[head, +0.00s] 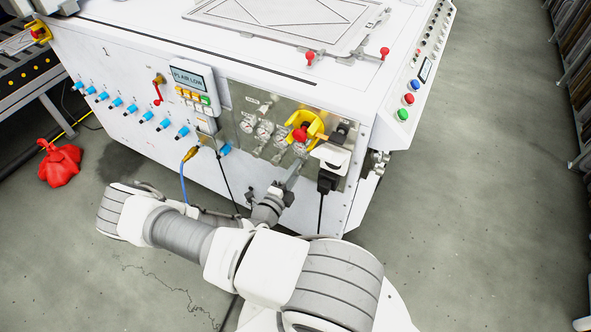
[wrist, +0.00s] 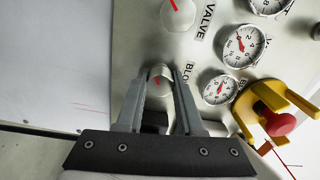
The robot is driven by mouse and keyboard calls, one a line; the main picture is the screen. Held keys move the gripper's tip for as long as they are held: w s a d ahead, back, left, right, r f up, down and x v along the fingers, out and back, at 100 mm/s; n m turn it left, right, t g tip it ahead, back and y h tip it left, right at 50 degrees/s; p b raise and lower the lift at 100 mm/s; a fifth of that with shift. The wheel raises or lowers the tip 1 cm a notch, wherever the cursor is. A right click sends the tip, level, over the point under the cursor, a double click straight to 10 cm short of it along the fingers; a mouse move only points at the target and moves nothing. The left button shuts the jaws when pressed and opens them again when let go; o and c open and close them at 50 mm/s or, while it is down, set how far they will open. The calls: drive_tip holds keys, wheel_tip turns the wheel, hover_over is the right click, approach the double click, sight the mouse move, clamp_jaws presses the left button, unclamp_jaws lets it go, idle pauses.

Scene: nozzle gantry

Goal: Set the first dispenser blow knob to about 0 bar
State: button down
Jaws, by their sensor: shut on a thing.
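In the wrist view, a small round grey knob (wrist: 160,71) with a red mark sits on the metal panel (wrist: 140,40). A partly covered label beside it begins "BLO". My gripper (wrist: 161,82) is shut on this knob, one finger on each side. The fingers hide part of the knob. A small gauge (wrist: 219,90) with a red needle is just right of the knob; its figures are too small to read. In the head view my gripper (head: 291,178) reaches the lower part of the panel, and the knob cannot be made out there.
A yellow bracket with a red knob (wrist: 281,123) stands out close right of the gripper; the bracket shows in the head view too (head: 312,124). A larger gauge (wrist: 244,46) and a dial marked VALVE (wrist: 178,12) are above. A black plug and cable (head: 326,184) hang at right.

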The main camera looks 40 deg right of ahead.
drive_tip(key=shift+n, duration=0.6)
drive_tip(key=c, duration=0.5)
unclamp_jaws()
drive_tip(key=shift+c, duration=0.2)
drive_tip(key=p+v, duration=0.2)
drive_tip(key=v, duration=1.5)
drive_tip(key=shift+a, duration=0.25)
drive_tip(key=shift+r, duration=0.1)
